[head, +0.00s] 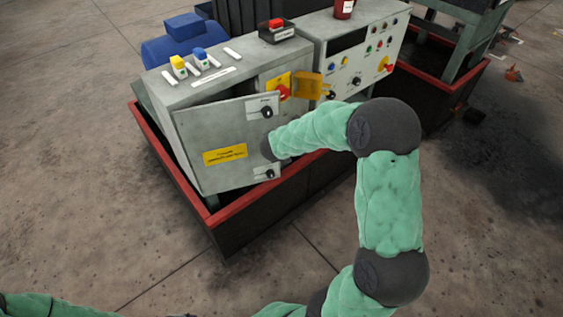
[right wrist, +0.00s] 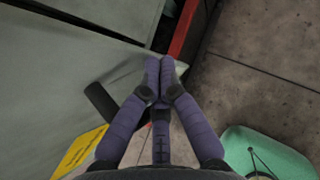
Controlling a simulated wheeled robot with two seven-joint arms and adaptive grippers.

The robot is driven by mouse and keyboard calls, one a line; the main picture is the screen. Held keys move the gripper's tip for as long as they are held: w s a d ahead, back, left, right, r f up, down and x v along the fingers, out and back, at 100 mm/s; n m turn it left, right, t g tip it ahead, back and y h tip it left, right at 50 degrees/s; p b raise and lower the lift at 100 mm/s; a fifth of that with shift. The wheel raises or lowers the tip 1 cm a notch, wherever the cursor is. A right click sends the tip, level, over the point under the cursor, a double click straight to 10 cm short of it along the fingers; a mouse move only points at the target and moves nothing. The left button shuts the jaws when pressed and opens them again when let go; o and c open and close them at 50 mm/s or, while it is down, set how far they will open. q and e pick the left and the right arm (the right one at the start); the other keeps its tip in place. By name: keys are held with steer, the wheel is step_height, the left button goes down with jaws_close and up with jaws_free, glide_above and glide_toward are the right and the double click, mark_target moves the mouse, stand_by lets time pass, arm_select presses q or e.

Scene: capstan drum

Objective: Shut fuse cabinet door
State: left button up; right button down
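The grey fuse cabinet (head: 165,92) stands on a red-rimmed base. Its front door (head: 215,130), with a yellow label (head: 225,154) and two black handles (head: 267,112), stands ajar, with a dark gap along its top edge. My right arm reaches to the door's right side in the head view; the fingers are hidden there. In the right wrist view my right gripper (right wrist: 160,65) has its purple fingers together, with nothing visible between them. Grey panel, a black handle (right wrist: 101,101) and a yellow label (right wrist: 80,150) lie beside them; contact cannot be told. My left gripper is out of view.
A control panel (head: 350,62) with buttons and knobs adjoins on the right, and a yellow flap (head: 309,86) sticks out near the door. The red rim (head: 240,203) runs below the door. The concrete floor in front is clear.

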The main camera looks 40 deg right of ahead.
steer(key=w+d+n+t+y+p, duration=0.1)
steer(key=w+d+n+p, duration=0.2)
steer(key=w, duration=0.8)
steer(key=shift+w+d+y, duration=0.15)
steer(key=shift+y, duration=0.25)
steer(key=shift+r, duration=0.2)
